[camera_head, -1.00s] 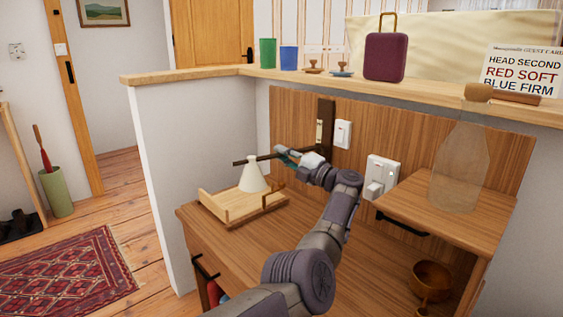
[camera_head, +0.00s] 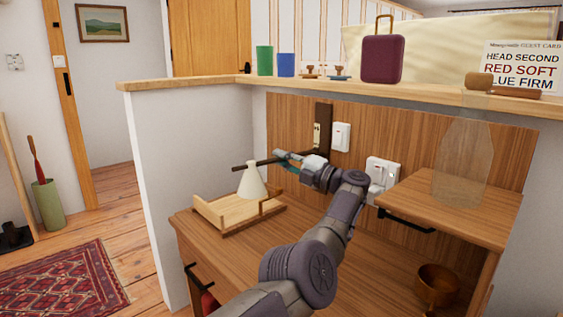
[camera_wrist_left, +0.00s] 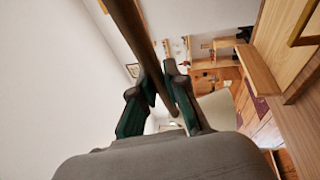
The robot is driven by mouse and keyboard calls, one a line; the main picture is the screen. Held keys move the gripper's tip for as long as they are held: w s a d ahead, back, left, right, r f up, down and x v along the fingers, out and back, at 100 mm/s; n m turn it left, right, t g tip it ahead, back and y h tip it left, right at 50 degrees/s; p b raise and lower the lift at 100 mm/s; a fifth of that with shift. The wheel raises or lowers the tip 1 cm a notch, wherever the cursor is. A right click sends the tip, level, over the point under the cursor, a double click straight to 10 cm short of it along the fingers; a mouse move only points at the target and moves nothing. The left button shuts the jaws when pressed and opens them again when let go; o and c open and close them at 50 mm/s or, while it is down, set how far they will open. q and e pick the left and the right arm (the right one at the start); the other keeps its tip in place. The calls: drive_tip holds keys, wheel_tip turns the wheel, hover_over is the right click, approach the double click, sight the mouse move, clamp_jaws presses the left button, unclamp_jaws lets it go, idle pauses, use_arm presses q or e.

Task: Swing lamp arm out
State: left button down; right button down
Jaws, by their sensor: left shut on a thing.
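The wall lamp has a dark upright bracket (camera_head: 323,126) on the wood back panel, a thin dark arm (camera_head: 244,166) and a cream cone shade (camera_head: 252,183). The shade hangs over the wooden tray on the desk. My left gripper (camera_head: 282,160) is shut on the lamp arm between bracket and shade. In the left wrist view, the dark arm (camera_wrist_left: 136,30) passes between the gripper's two green-padded fingers (camera_wrist_left: 165,100), and the pale shade (camera_wrist_left: 217,109) is partly hidden behind a finger. My right gripper is not in view.
A tray (camera_head: 224,225) stands on the desk (camera_head: 215,247) below the shade. A shelf (camera_head: 450,212) with a translucent bottle (camera_head: 462,165) is at right. White switches (camera_head: 340,137) are on the panel. The ledge above holds cups (camera_head: 264,61) and a purple case (camera_head: 382,58).

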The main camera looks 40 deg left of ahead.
use_arm(q)
drive_tip(key=shift+d+f, duration=0.1)
drive_tip(key=shift+d, duration=0.05)
drive_tip(key=c, duration=1.2)
unclamp_jaws()
drive_tip(key=shift+d, duration=0.1)
drive_tip(key=shift+v, duration=3.65)
